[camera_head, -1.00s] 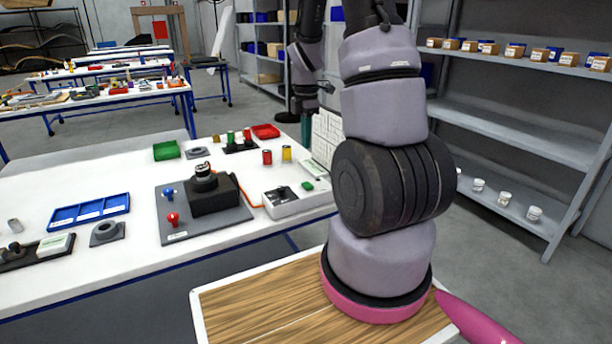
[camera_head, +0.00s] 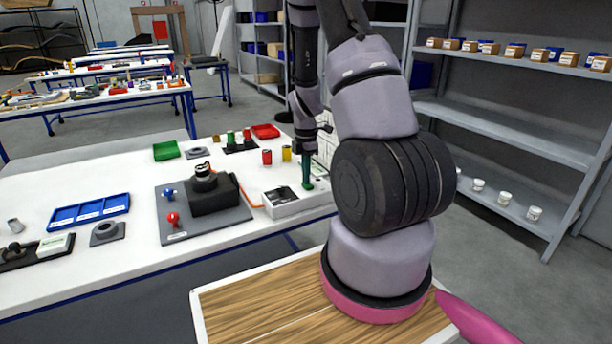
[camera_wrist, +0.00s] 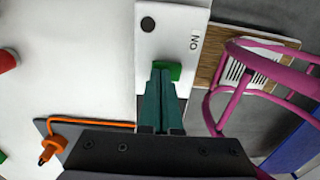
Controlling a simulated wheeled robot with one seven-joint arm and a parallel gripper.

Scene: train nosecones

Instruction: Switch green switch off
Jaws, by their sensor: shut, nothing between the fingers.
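The green switch (camera_wrist: 168,70) is on a white box (camera_wrist: 172,22) marked "NO", as seen in the wrist view. My gripper (camera_wrist: 160,78) is shut and empty, with its green fingertips at the switch and overlapping part of it. I cannot tell whether they touch it. In the head view, the white box (camera_head: 283,203) sits near the right end of the table, and my gripper (camera_head: 307,187) points down onto its right end. The fingers hide the switch there.
A grey plate (camera_head: 178,236) with a black block and red and blue knobs lies left of the box, joined by an orange cable. A red cylinder (camera_head: 267,157) and a yellow cylinder (camera_head: 286,153) stand behind it. A blue tray (camera_head: 90,211) lies at the table's left.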

